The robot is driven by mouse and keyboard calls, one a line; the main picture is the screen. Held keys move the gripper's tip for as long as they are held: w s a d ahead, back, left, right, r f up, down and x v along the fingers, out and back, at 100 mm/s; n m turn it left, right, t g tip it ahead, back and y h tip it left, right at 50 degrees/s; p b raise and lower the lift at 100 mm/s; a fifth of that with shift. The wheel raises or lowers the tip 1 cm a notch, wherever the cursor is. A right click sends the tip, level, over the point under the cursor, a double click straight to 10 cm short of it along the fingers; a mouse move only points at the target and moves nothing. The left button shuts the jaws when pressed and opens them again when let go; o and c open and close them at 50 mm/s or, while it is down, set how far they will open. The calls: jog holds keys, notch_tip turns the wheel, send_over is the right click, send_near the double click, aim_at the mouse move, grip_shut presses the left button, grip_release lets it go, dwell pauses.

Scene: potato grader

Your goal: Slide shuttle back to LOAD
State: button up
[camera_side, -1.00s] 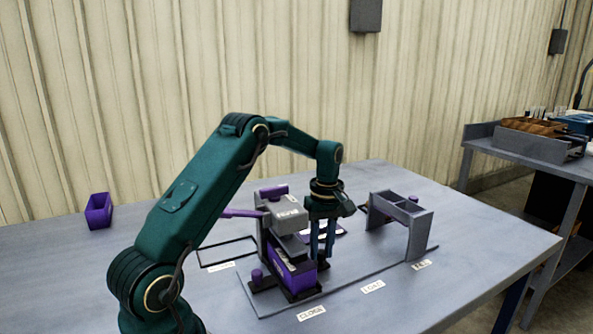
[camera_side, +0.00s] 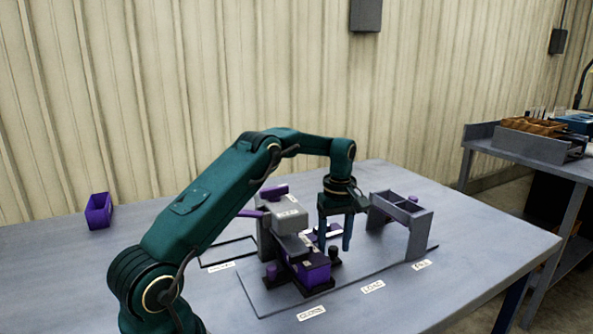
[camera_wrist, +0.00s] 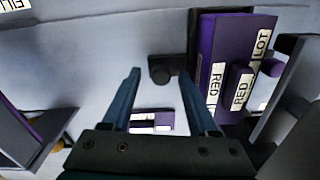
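The shuttle (camera_side: 312,273) is a dark carriage with a purple, labelled box on it, beside the grey press-like block. It stands between the CLOSE label (camera_side: 310,313) and the LOAD label (camera_side: 373,286), nearer CLOSE. A black knob (camera_side: 333,253) stands at its right end and also shows in the wrist view (camera_wrist: 160,69). My gripper (camera_side: 335,248) is above and by this knob, fingers apart and empty. In the wrist view its open fingertips (camera_wrist: 159,75) appear either side of the knob; contact is not visible. The purple box (camera_wrist: 235,60) is to their right, marked RED and LOT.
The grey press block (camera_side: 290,222) with a purple handle stands behind the shuttle. A grey hopper frame (camera_side: 418,228) straddles the plate near the FILL label (camera_side: 421,265). A purple bin (camera_side: 98,211) sits far left. The plate near LOAD looks clear.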

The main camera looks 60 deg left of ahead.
jog(key=shift+r, duration=2.55)
jog(key=y, duration=0.1)
jog(key=d+m+y, duration=0.1)
jog(key=shift+s+f+t+y, duration=0.15)
jog(key=shift+t+y, duration=0.25)
jog(key=shift+m+t+y, duration=0.6)
jog(key=shift+m, duration=0.2)
jog(key=shift+a+f, duration=0.15)
jog(key=shift+f, duration=2.3)
grip_shut()
